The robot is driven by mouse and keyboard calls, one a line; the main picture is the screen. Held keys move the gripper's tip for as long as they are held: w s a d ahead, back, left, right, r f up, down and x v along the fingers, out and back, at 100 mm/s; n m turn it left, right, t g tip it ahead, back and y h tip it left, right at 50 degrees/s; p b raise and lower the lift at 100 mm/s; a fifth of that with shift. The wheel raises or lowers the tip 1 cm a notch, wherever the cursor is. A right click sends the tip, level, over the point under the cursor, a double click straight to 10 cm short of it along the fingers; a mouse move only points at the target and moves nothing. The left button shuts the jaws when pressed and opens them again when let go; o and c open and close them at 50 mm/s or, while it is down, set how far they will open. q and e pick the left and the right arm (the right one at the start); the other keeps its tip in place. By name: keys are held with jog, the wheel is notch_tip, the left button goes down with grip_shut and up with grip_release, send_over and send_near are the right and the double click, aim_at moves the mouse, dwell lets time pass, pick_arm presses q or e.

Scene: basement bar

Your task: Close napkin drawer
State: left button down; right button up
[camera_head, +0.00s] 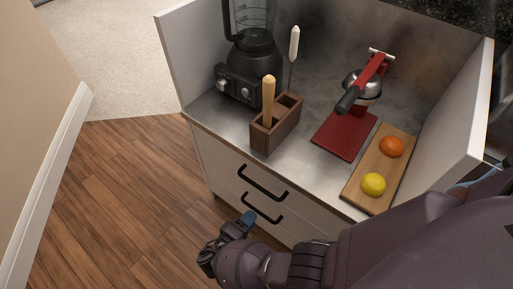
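A white cabinet (215,163) has two stacked drawer fronts with black bar handles. The upper handle (262,183) sits just below the countertop edge, and the lower handle (262,209) is beneath it. I see no open drawer interior, and no label shows which is the napkin drawer. My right gripper (241,226), dark with a bluish fingertip, is low in front of the cabinet, left of and below the lower handle. Its fingers are small and partly hidden, so I cannot tell their opening or whether they touch the front. My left gripper is not in view.
On the metal countertop (312,162) stand a blender (255,55), a wooden tool holder (277,127), a red juicer (352,131) and a board (362,200) with a lemon and an orange. Wooden floor (120,185) left of the cabinet is clear, with a wall beyond.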

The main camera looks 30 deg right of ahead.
jog(key=v, duration=0.5)
jog(key=shift+s+a, duration=0.1)
jog(key=shift+a, duration=0.2)
